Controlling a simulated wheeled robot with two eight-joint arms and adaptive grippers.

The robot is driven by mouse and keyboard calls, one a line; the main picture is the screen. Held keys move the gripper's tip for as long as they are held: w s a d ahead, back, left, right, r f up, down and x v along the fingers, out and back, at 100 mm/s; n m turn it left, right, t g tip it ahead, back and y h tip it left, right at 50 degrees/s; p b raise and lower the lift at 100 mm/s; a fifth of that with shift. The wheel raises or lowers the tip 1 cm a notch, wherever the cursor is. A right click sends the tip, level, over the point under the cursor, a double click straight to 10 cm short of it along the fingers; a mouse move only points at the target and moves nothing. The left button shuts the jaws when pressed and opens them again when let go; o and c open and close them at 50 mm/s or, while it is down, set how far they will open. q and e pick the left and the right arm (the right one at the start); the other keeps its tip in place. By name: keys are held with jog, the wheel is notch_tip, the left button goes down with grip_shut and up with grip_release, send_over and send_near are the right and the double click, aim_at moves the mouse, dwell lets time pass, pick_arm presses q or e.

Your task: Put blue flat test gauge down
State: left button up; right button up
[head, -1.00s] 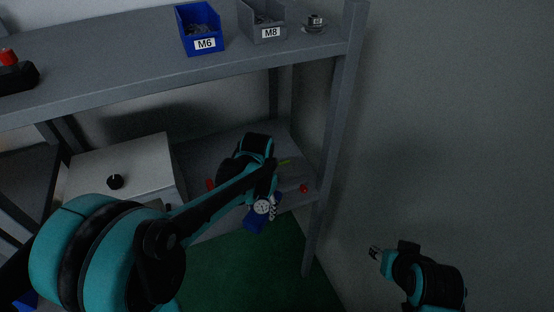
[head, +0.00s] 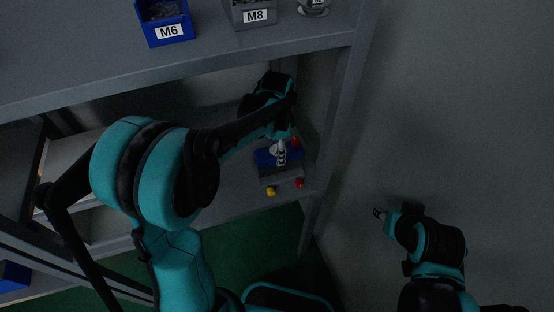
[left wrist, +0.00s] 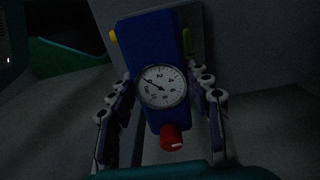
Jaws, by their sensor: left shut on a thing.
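The blue flat test gauge (head: 265,157) is at my left gripper (head: 281,151), over the lower shelf near its right end. In the left wrist view the gauge (left wrist: 150,38) has a blue body, a round white dial (left wrist: 162,86) and a red knob (left wrist: 172,137). The fingers of my left gripper (left wrist: 161,80) are shut on it, one on each side of the dial. A grey block (head: 282,175) is directly below the gauge; I cannot tell whether they touch. My right gripper (head: 379,213) is small and dark, away from the shelf, its fingers unclear.
Yellow (head: 271,191) and red (head: 300,183) knobs sit at the block's front, close to the shelf edge. The upper shelf (head: 210,70) hangs over the arm and carries a blue M6 bin (head: 165,22) and a grey M8 bin (head: 250,12). A shelf post (head: 335,130) stands to the right.

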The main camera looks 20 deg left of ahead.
pick_arm(q)
jog(key=shift+w+a+f, duration=0.1)
jog(key=shift+w+f, duration=0.1)
jog(key=shift+f, duration=0.25)
jog(key=shift+f+b, duration=0.75)
jog(key=shift+f, duration=0.9)
jog(key=shift+f, duration=0.15)
jog(key=o, duration=1.5)
